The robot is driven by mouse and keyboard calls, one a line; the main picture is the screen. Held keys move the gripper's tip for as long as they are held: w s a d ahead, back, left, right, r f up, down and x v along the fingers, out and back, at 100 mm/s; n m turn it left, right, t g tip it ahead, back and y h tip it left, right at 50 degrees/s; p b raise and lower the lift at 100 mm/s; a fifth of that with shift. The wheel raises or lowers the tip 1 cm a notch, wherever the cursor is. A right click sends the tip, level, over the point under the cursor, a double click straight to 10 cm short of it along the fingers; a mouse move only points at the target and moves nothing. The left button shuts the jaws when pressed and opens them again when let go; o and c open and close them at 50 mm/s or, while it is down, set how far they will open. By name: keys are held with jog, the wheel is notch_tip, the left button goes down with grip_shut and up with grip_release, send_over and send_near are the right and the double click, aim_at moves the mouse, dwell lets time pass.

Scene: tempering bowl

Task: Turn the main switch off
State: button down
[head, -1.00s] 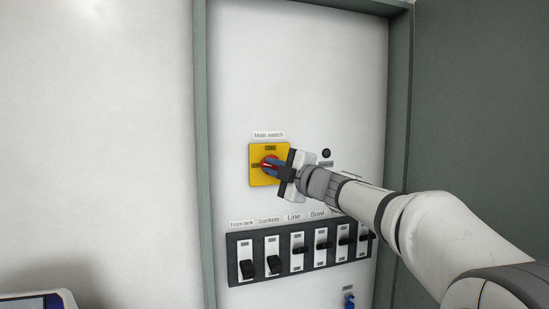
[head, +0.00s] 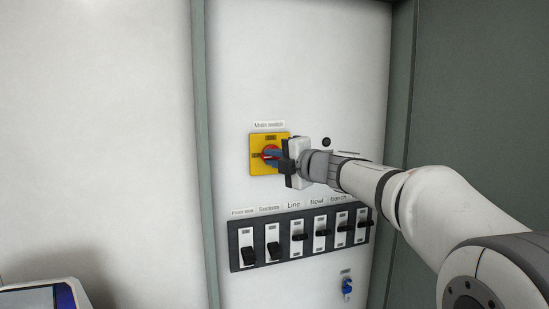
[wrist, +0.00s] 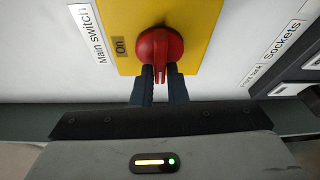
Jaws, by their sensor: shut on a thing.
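The main switch is a red knob (wrist: 160,52) on a yellow plate (head: 258,141), under a "Main switch" label on the white panel. My gripper (head: 278,160) comes from the right and is shut on the red knob's handle. In the wrist view my fingers (wrist: 161,84) lie on either side of the handle. The handle lies across the direction of the "On" label (wrist: 121,47), about level in the head view. In the head view my gripper hides part of the knob.
A black strip of labelled switches (head: 234,247) sits below the main switch. A small black round part (head: 326,142) is to its right, and a blue part (head: 347,287) is lower down. Grey cabinet edges flank the panel. A screen device (head: 40,297) is at lower left.

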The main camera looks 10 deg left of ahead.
jog(key=shift+f, duration=0.25)
jog(key=c, duration=1.5)
grip_release()
jog(key=shift+a, duration=0.1)
jog(key=shift+r, duration=0.1)
jog(key=b+v, duration=0.1)
jog(key=v, duration=0.7)
jog(key=shift+w+b, duration=0.1)
jog(key=shift+b, duration=0.3)
